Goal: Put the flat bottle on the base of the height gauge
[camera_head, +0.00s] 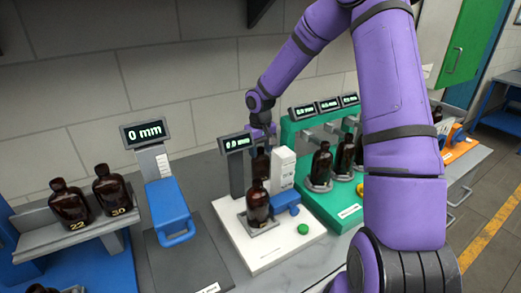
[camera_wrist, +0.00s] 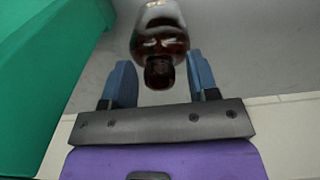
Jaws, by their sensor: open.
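My gripper (camera_head: 262,132) is at the back of the bench, above a dark amber bottle (camera_head: 261,163) standing behind the white-based station. In the wrist view my open gripper (camera_wrist: 160,80) has its two blue fingers on either side of the cap and neck of an amber bottle (camera_wrist: 160,28), with gaps visible on both sides. Pale marks show on this bottle; whether it is the flat one I cannot tell for sure. The height gauge (camera_head: 168,207), with a "0 mm" display and a blue slide, stands left of centre. Its dark grey base (camera_head: 190,262) is bare in front.
A white station (camera_head: 285,252) holds another amber bottle (camera_head: 258,203) and a green button. A green station (camera_head: 335,212) with several bottles is on the right. Two numbered bottles stand on a grey rack (camera_head: 35,235) at left. The wall is close behind.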

